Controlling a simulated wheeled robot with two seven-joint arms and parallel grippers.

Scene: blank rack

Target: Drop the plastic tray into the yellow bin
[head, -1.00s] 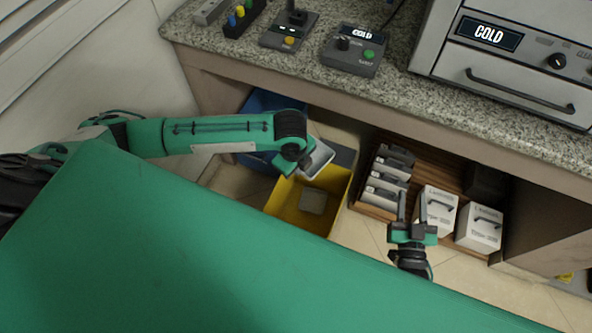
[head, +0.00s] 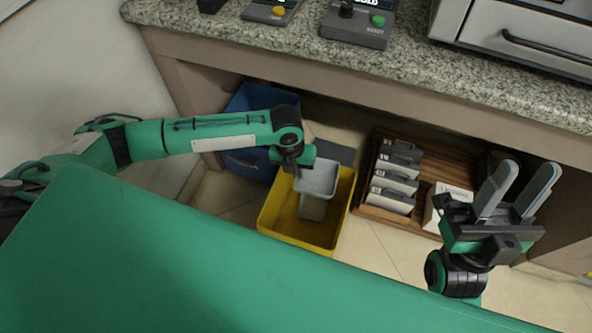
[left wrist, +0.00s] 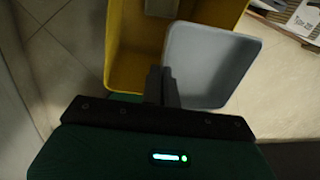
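The plastic tray (head: 318,179) is light grey and shallow. My left gripper (head: 300,162) is shut on its edge and holds it above the far right part of the yellow bin (head: 275,207). In the left wrist view the tray (left wrist: 209,65) hangs right of the closed fingers (left wrist: 161,86), overlapping the right wall of the bin (left wrist: 124,50). My right gripper (head: 518,190) is open and empty, raised at the right.
A blue bin (head: 245,165) stands behind the yellow bin under the granite counter (head: 290,45). A wooden rack (head: 432,172) with several grey-and-white cases (head: 393,180) is to the right. Tiled floor is free between them and me.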

